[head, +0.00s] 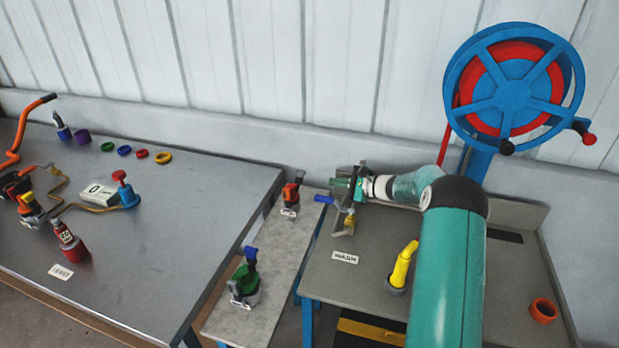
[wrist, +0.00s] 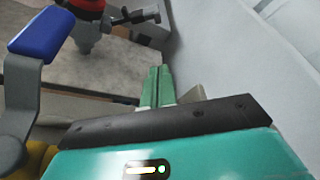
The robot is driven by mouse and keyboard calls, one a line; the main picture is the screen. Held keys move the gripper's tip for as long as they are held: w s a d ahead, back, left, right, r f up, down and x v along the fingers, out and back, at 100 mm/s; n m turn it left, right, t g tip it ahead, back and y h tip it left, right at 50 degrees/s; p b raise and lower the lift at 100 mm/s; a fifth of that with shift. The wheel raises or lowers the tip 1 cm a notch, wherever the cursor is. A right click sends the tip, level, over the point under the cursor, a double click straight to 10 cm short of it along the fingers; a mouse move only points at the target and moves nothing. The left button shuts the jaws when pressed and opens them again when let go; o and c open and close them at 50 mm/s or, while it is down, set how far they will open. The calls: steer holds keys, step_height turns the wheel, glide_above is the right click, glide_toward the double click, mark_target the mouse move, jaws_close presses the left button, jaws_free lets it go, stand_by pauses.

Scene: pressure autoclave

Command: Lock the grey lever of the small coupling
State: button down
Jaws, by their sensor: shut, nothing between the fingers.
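My gripper (head: 338,187) is shut and empty above the left back part of the right table. Its two green fingers lie side by side in the wrist view (wrist: 157,75). A grey lever with a blue grip (wrist: 38,32) stands left of the fingers, apart from them; in the head view its blue grip (head: 323,199) shows just below the gripper. A brass-yellow fitting (head: 349,223) is beneath it. A small red coupling (head: 291,190) with a dark lever stands on the narrow bench; it is cut off in the wrist view (wrist: 88,5). I cannot tell which lever is the task's.
A green coupling with a blue lever (head: 246,275) stands at the narrow bench's front. A yellow handle (head: 404,262) stands upright on the right table, near my arm. A blue and red wheel (head: 515,88) rises behind. The left table (head: 180,220) has bare room on its right.

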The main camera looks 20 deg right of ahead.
mark_target(299, 178)
stand_by(0.3)
steer(key=x, duration=1)
steer(key=shift+a, duration=0.15)
steer(key=shift+s+a+r, duration=0.15)
steer(key=shift+s+r, duration=0.45)
steer(key=shift+r, duration=0.3)
steer(key=shift+s+a+r, duration=0.4)
steer(key=shift+s+r, duration=0.1)
steer(key=shift+r, duration=0.15)
steer(key=shift+r, duration=0.1)
